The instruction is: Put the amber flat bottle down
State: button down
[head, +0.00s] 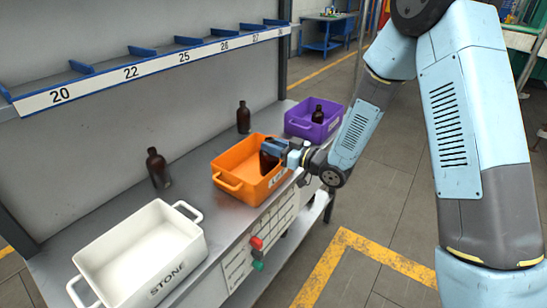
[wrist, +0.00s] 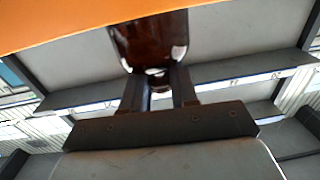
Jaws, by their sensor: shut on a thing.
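My gripper (head: 283,150) is at the orange crate (head: 227,160), shut on an amber flat bottle (head: 268,158). In the head view the bottle shows dark brown against the orange walls, partly hidden by my gripper. In the wrist view the bottle (wrist: 150,42) is between the two fingers (wrist: 160,85), with the orange crate (wrist: 60,22) filling the upper left. I cannot tell whether the bottle touches the crate floor.
A white crate (head: 193,235) marked STONE stands at the front left. A purple crate (head: 300,127) with a dark bottle (head: 318,114) in it stands behind. Two dark bottles (head: 158,168) (head: 243,117) stand on the grey bench (head: 190,190). A numbered shelf (head: 150,75) hangs above.

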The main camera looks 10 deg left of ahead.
aim_at(276, 158)
jog(key=shift+f, duration=2.15)
jog(key=c, duration=0.9)
grip_release()
jog(key=shift+f, duration=0.1)
jog(key=shift+o, duration=0.2)
jog(key=v, duration=1.2)
